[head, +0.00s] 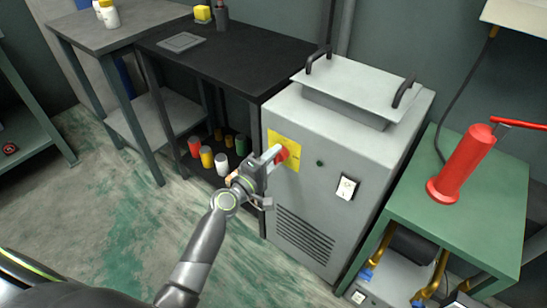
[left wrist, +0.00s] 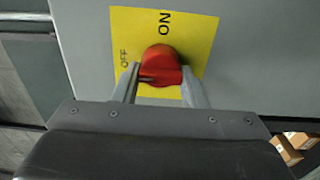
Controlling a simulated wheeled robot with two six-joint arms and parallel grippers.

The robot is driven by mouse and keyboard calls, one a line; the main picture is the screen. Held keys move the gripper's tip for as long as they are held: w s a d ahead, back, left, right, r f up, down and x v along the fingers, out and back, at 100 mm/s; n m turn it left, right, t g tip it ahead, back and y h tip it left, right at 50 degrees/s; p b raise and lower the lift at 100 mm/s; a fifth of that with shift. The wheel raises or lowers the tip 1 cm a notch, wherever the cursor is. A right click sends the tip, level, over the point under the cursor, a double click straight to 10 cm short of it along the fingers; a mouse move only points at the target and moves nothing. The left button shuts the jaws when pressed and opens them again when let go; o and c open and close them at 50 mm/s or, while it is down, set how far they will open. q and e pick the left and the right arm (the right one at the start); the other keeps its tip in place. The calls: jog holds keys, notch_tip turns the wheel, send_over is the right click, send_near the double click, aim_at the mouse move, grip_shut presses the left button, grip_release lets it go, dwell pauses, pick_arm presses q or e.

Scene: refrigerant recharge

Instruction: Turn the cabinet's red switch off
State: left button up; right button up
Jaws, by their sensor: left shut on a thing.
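The grey cabinet (head: 330,165) stands in the middle of the head view. Its red switch (head: 283,155) sits on a yellow plate (head: 291,147) on the front face. In the left wrist view the red switch (left wrist: 161,68) is on the yellow plate (left wrist: 190,30), marked ON and OFF. My left gripper (head: 275,154) is at the switch, and in the left wrist view its fingers (left wrist: 160,85) are shut on the red knob from both sides. The fingers hide part of the knob's lower half, so its exact setting is hard to tell. My right gripper is not in view.
A white rocker switch (head: 347,187) and a vent (head: 304,236) are on the cabinet front. A green table (head: 480,205) with a red cylinder (head: 465,160) stands at right. A black table (head: 230,60) is behind left, with several small cans below. Open floor lies at left.

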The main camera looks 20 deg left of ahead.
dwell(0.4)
pick_arm(q)
jog(key=o, duration=0.9)
jog(key=shift+o, duration=0.2)
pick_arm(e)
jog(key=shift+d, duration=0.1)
pick_arm(q)
jog(key=b+v, duration=0.2)
jog(key=v, duration=1.5)
jog(key=shift+s, duration=0.2)
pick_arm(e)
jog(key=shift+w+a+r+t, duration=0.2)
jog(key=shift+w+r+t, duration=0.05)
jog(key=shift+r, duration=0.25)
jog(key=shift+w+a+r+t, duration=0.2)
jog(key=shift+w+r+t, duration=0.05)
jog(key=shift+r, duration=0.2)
pick_arm(q)
jog(key=shift+a, duration=0.1)
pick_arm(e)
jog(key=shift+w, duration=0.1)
